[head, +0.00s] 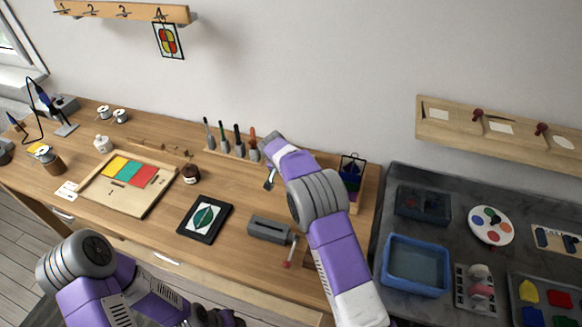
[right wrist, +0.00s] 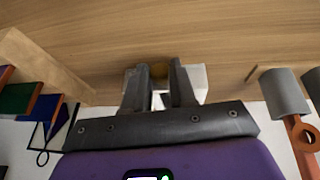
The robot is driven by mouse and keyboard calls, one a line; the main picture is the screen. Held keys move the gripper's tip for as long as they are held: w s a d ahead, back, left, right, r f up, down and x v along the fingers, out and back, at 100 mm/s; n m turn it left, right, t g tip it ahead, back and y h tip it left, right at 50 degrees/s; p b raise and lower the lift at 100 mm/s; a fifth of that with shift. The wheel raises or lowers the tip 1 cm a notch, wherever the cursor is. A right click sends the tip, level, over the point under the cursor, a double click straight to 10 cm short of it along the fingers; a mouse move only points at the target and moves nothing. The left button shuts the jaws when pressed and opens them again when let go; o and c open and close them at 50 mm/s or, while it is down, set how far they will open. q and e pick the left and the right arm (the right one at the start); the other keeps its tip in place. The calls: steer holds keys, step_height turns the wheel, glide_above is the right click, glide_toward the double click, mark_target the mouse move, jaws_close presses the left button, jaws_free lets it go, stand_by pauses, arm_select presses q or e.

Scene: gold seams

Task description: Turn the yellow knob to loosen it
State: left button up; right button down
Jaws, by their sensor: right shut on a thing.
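My right gripper (right wrist: 160,82) points down at the wooden bench in the right wrist view. Its two dark fingers are close together, shut on a small yellow-brown round thing, the yellow knob (right wrist: 158,70). A pale grey-white block (right wrist: 194,78) shows beside and behind the fingers. In the head view my right arm reaches over the bench, and the tip of the right gripper (head: 270,181) shows beside the arm near the tool rack. The knob is hidden there.
A tool rack (head: 232,153) stands behind the right gripper. A grey vise-like block (head: 268,229) with a red-ended crank and a dark framed panel (head: 216,238) lie in front. A wooden tray (head: 104,199) holds colored panes at left. A blue tub (head: 388,281) stands on the grey counter at right.

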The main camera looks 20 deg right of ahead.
steer(key=shift+w+a+n+g+h+p, duration=0.15)
steer(key=shift+g+h+p, duration=0.25)
steer(key=shift+h, duration=0.25)
steer(key=shift+w+a+n+g+h+p, duration=0.15)
steer(key=shift+g+h+p, duration=0.15)
steer(key=shift+h+p, duration=0.3)
steer(key=shift+s+f, duration=0.1)
steer(key=c, duration=1.2)
jaws_free()
steer(key=w+v, duration=0.1)
steer(key=v, duration=0.6)
steer(key=shift+s+a+p, duration=0.2)
steer(key=shift+s+p, duration=0.15)
steer(key=shift+s, duration=0.15)
